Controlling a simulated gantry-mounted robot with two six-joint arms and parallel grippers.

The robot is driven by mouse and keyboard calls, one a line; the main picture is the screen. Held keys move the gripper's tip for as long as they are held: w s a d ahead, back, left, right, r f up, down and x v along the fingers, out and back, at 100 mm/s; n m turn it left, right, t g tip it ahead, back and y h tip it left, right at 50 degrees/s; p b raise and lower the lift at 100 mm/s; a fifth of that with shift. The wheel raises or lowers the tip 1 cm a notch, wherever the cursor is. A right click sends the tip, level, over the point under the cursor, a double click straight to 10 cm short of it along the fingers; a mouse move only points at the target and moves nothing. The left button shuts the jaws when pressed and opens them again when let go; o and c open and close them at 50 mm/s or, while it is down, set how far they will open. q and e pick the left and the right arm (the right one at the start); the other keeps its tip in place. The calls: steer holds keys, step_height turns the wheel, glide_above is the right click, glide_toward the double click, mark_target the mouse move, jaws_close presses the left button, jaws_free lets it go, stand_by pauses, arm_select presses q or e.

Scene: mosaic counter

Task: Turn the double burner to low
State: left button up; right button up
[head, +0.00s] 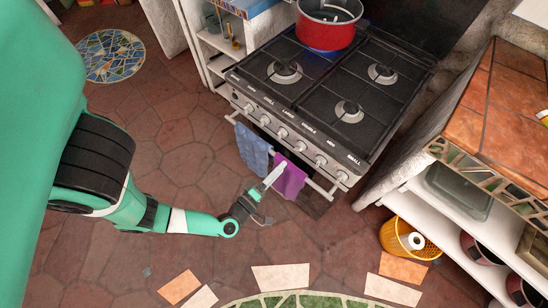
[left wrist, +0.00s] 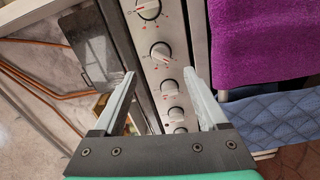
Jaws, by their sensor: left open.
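The black gas stove (head: 318,85) has a row of knobs along its front panel. The word DOUBLE is printed on the front edge, and the double burner's knob (head: 300,146) appears to lie below it. My left gripper (head: 273,193) is open in front of the stove, low near the towels, apart from the panel. In the left wrist view several knobs show in a line, and one white knob (left wrist: 160,52) appears between the open fingertips (left wrist: 158,73). No knob is held. Which knob this is cannot be told there. My right gripper is not in view.
A red pot (head: 326,35) stands on a back burner with a blue glow beneath. A blue towel (head: 254,150) and a purple towel (head: 289,181) hang on the front rail. A tiled counter (head: 495,110) with shelves and a yellow basket (head: 398,236) are at right.

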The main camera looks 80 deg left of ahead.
arm_select(q)
steer(key=shift+v, duration=1.05)
steer(key=shift+a, duration=0.1)
